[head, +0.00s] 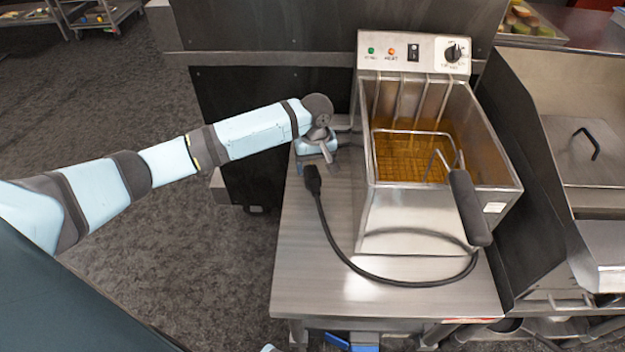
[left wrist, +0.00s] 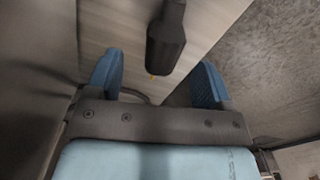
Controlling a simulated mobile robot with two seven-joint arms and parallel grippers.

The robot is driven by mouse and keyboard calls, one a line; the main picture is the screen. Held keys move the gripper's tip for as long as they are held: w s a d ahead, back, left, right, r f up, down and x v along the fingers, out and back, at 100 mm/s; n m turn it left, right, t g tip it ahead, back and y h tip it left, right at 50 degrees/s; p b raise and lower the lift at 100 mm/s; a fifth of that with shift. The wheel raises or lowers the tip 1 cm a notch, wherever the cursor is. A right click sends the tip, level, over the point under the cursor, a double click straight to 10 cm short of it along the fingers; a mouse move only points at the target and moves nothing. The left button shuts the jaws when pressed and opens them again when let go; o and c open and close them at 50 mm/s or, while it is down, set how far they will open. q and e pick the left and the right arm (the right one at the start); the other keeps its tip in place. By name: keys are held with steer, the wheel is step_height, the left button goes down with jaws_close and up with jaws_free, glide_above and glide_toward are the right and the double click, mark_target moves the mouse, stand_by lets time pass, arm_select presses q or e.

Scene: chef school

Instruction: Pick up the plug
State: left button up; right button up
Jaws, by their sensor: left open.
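The black plug (head: 312,179) lies on the steel table at the end of the fryer's black cord (head: 352,266). It lies near the table's left edge. My left gripper (head: 317,158) is just behind the plug in the head view, pointing down. In the left wrist view the plug (left wrist: 166,45) shows between and beyond the two blue fingers of the open left gripper (left wrist: 157,76). The fingers are apart and nothing is held. I cannot tell the exact height of the fingers above the plug. My right gripper is not in view.
The deep fryer (head: 410,212) with oil and a basket stands right of my left gripper on the steel table (head: 300,270). A dark cabinet (head: 270,80) is behind. Another steel appliance (head: 580,150) is at the right.

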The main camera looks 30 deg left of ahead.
mark_target(313, 176)
arm_select(q)
steer(key=f, duration=0.2)
steer(key=f+b, duration=0.1)
steer(key=f, duration=0.2)
steer(key=shift+s+a+f, duration=0.2)
steer(key=shift+s+f, duration=0.05)
steer(key=shift+f, duration=0.15)
steer(key=c, duration=1)
